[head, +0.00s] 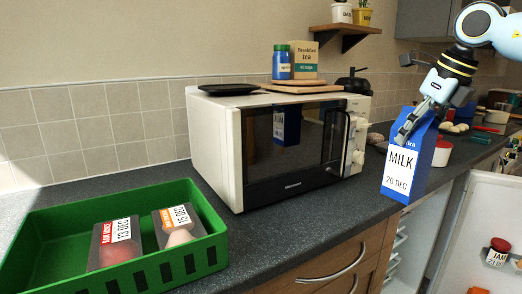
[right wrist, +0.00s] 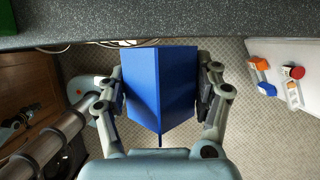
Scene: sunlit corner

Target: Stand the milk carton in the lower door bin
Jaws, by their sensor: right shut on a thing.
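The blue milk carton (head: 404,177), with a white MILK label dated 26 DEC, hangs upright, slightly tilted, over the counter's front edge near the fridge opening. My right gripper (head: 413,122) is shut on its top part. In the right wrist view the carton (right wrist: 158,75) sits between the two fingers, with floor beneath. The open fridge door (head: 488,205) is at the lower right; a jam jar (head: 497,252) stands along it. The door (right wrist: 298,68) also shows in the right wrist view, with several items. The lower bin cannot be clearly made out. My left gripper is out of view.
A microwave (head: 268,145) stands left of the carton on the dark counter (head: 290,222). A green crate (head: 140,268) with two labelled packs is at the lower left. The fridge interior (head: 420,235) opens below the counter. The counter edge (right wrist: 200,28) crosses the top of the right wrist view.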

